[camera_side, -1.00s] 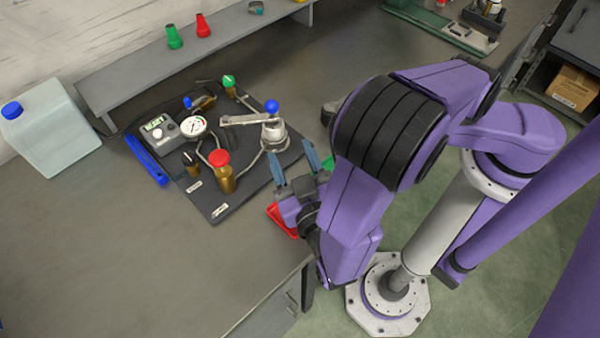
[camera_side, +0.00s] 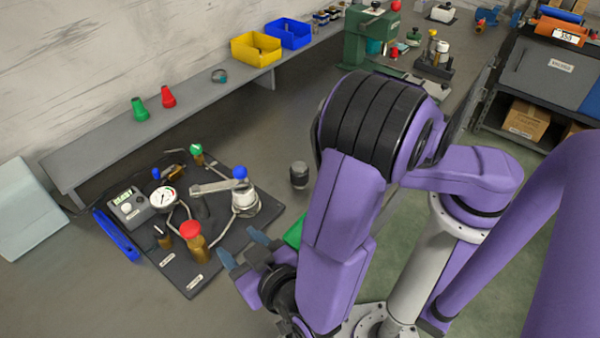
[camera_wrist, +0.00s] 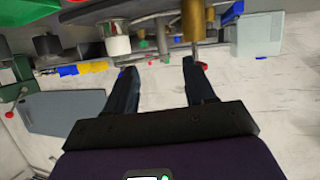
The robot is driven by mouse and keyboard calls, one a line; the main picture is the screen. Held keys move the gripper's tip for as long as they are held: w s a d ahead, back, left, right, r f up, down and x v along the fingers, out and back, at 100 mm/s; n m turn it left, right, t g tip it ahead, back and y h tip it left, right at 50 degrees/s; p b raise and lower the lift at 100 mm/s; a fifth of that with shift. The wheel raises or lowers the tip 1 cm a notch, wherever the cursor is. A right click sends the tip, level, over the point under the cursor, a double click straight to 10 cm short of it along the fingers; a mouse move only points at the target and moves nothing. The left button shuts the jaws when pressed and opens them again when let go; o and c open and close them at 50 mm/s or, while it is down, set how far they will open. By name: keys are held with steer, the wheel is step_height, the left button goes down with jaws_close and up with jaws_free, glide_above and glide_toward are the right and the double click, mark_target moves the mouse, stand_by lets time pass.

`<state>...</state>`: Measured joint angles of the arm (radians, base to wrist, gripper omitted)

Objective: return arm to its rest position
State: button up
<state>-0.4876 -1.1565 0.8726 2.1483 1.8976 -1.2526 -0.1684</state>
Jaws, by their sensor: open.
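My gripper (camera_side: 243,252) is at the lower middle of the side view, at the near edge of the dark board (camera_side: 225,240) that carries the valves and gauge. Its two blue-grey fingers are spread apart with nothing between them. In the wrist view my gripper (camera_wrist: 160,75) also shows both fingers apart and empty, with the scene appearing upside down beyond them. My purple arm rises from the gripper to a black-banded joint and covers part of the bench.
The board holds a gauge (camera_side: 164,198), a red-capped brass fitting (camera_side: 192,240) and a blue-tipped lever (camera_side: 240,173). A blue handle (camera_side: 116,235) lies at its left. A shelf (camera_side: 100,152) with yellow (camera_side: 256,50) and blue (camera_side: 289,33) bins runs behind. A dark cylinder (camera_side: 299,175) stands beside my arm.

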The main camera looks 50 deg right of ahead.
steer(key=a+r+n+g+y, duration=0.2)
steer(key=a+n+g+y, duration=0.3)
steer(key=y, duration=0.3)
steer(key=s+d+r+n+g+y, duration=0.2)
steer(key=s+d+r+n+g, duration=0.25)
steer(key=s+r+g, duration=0.2)
steer(key=s+d+r+n+g+h, duration=0.1)
steer(key=s+d+n+h, duration=0.1)
steer(key=d, duration=1.1)
steer(key=s+d+r+n+g+h, duration=0.1)
steer(key=s+d+r+n+h, duration=0.1)
steer(key=d, duration=1.2)
steer(key=s+n+h, duration=0.1)
steer(key=h, duration=0.1)
steer(key=shift+d+r+h, duration=0.15)
steer(key=shift+d+h, duration=0.05)
steer(key=shift+h, duration=0.1)
